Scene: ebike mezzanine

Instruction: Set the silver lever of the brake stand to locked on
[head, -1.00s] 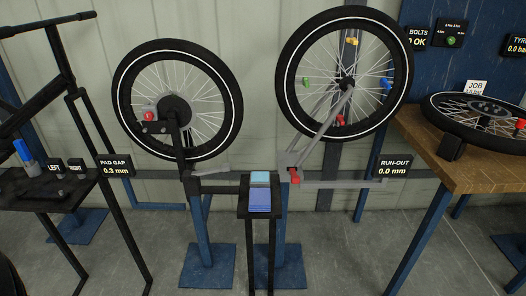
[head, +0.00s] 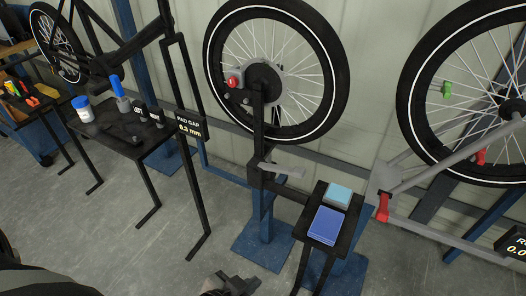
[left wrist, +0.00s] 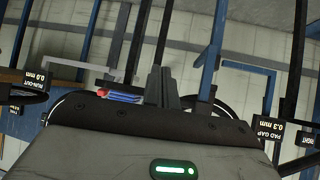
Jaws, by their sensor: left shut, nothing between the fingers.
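The brake stand (head: 258,140) is the dark post holding the left wheel (head: 277,70) with its disc. Its silver lever (head: 283,171) sticks out to the right from the post, roughly level, below the wheel. The PAD GAP display (head: 190,126) beside it reads 0.3 mm. My left gripper (head: 238,283) is at the bottom edge of the head view, below and apart from the lever. In the left wrist view its fingers (left wrist: 161,85) are together with nothing between them. My right gripper is not in view.
A small black table (head: 308,233) with light and dark blue blocks stands right of the lever. Another wheel stand with a red clamp (head: 383,207) is farther right. A dark table (head: 125,140) with bottles stands left. Grey floor is clear in front.

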